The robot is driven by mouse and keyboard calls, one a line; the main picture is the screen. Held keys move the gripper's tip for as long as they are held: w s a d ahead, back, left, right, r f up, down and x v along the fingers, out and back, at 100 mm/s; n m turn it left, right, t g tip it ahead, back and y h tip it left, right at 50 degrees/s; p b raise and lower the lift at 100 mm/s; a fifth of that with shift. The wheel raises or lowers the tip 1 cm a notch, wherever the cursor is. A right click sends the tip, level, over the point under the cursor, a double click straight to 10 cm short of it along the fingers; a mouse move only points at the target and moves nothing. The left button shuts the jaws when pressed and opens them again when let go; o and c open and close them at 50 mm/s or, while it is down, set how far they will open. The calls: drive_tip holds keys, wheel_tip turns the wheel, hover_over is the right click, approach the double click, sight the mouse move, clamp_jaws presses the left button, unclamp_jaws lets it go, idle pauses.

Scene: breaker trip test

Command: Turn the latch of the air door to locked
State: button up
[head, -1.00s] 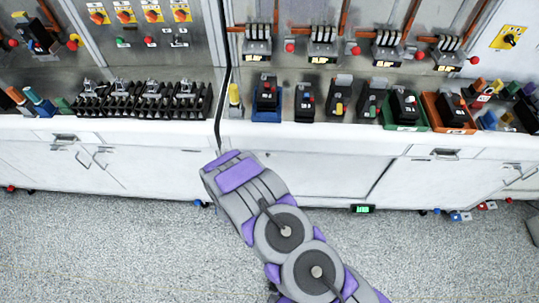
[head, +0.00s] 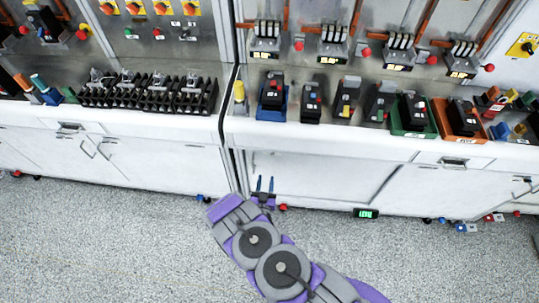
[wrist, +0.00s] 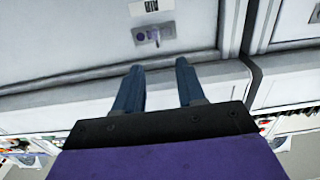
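In the wrist view a small grey latch plate (wrist: 153,34) with a purple round part and a short lever is mounted on a pale door panel (wrist: 60,45). A label sits beside the plate. My gripper (wrist: 160,84) has two blue fingers standing apart with nothing between them. The fingertips point toward the panel, and the latch shows beyond them, apart from them. In the head view my gripper (head: 265,184) is in front of the white cabinet door (head: 320,176) below the counter, near its left edge. The latch is too small to make out there.
Black breakers stand on the counter (head: 330,138) above, some in blue, green and orange trays. A dark vertical gap (head: 226,130) divides the cabinets. Small coloured items lie on the floor by the cabinet base, with a green display (head: 366,213). The nearer floor is clear.

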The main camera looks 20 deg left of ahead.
sight(271, 155)
drive_tip(key=x, duration=0.9)
drive_tip(key=b+x, duration=0.1)
drive_tip(key=x, duration=0.3)
drive_tip(key=shift+w+d+r, duration=0.1)
drive_tip(key=shift+w+d, duration=0.15)
drive_tip(key=shift+d, duration=0.05)
drive_tip(key=shift+d, duration=0.15)
clamp_jaws()
